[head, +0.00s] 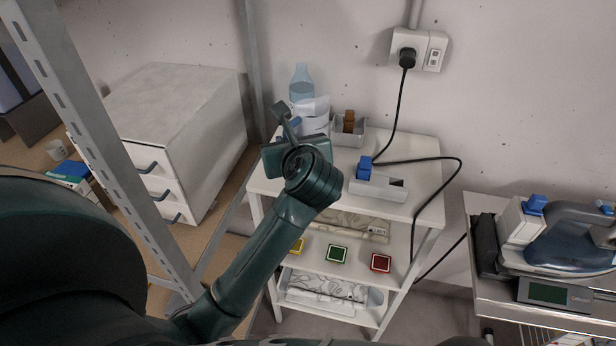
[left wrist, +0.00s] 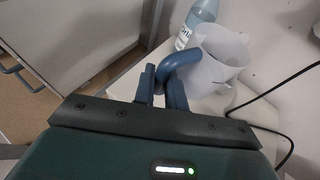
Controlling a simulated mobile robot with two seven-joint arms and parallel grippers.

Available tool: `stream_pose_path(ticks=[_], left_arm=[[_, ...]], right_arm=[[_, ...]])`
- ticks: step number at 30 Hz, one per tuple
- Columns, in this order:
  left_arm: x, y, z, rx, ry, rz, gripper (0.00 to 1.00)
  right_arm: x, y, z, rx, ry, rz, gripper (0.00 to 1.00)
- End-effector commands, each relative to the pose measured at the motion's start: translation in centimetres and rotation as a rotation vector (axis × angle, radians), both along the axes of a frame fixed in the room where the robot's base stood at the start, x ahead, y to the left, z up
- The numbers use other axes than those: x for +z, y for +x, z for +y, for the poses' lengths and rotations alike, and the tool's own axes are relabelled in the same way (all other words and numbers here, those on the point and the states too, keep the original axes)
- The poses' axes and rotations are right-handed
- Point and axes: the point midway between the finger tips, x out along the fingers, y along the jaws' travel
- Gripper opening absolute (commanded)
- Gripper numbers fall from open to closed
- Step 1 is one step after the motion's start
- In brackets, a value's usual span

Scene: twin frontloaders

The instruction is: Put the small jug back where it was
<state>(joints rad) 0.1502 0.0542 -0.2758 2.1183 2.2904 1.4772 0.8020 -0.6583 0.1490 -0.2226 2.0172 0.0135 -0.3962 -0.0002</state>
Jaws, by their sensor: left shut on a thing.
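The small jug (head: 315,118) is white with a blue handle. It is at the back left of the white trolley's top (head: 330,180), partly hidden behind my left gripper (head: 287,129) in the head view. In the left wrist view, the fingers of my left gripper (left wrist: 163,88) are shut on the blue handle, and the jug's white body (left wrist: 215,65) is just beyond them to the right. The jug looks about upright. I cannot tell whether its base touches the trolley top. My right gripper is not in view.
A clear blue bottle (head: 301,82) stands close behind the jug. A grey tray (head: 349,130) and a white block with a blue knob (head: 378,183) are to the right. A black cable (head: 398,112) crosses the trolley top. A metal post (head: 253,60) and white drawers (head: 170,130) are left.

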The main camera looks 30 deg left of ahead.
Motion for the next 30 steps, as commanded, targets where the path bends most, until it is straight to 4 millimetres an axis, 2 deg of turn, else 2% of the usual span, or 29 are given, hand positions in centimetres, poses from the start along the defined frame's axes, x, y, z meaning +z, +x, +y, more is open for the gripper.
stream_pose_path(ticks=[2, 4, 10, 22, 30], left_arm=[[0.2, 0.3, 0.1, 0.040, 0.001, -0.002, 0.00], [-0.5, 0.2, 0.2, 0.058, 0.004, 0.004, 0.00], [-4.1, 0.2, 0.3, 0.060, 0.007, 0.005, 0.00], [-8.8, 0.2, 0.2, 0.057, 0.005, 0.002, 0.00], [-9.3, 0.2, 0.2, 0.058, 0.002, -0.001, 0.00]], right_arm=[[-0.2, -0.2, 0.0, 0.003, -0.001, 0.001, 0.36], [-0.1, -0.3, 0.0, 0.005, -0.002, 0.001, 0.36], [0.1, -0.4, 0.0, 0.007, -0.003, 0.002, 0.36], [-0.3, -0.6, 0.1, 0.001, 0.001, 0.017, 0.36], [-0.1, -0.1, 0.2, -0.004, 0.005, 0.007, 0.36]])
